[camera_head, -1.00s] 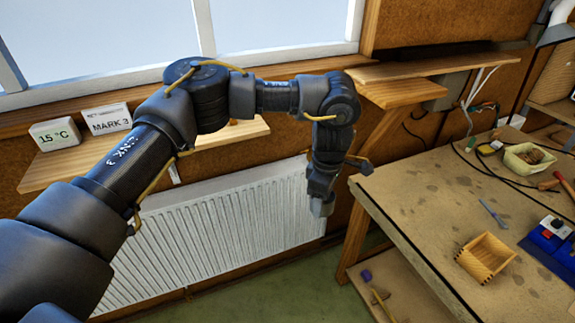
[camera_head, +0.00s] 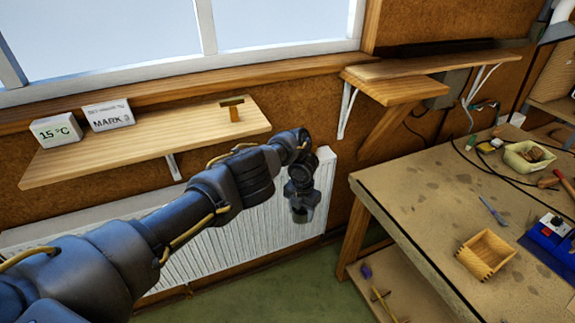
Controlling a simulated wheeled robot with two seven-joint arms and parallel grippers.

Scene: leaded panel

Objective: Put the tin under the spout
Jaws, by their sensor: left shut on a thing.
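My left gripper (camera_head: 300,213) hangs pointing down in front of the white radiator, left of the workbench. It is shut on a small dark, greenish thing (camera_head: 308,198), mostly hidden by the gripper; I cannot tell whether it is the tin. It is held in the air, apart from the bench. I cannot make out a spout in this view. My right gripper is not in view.
The workbench (camera_head: 420,215) carries an open wooden box (camera_head: 486,254), a blue item (camera_head: 548,238) and a pale tray (camera_head: 528,157). The wall shelf (camera_head: 150,147) holds two white blocks and a small wooden piece (camera_head: 233,108). The bench's near left is clear.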

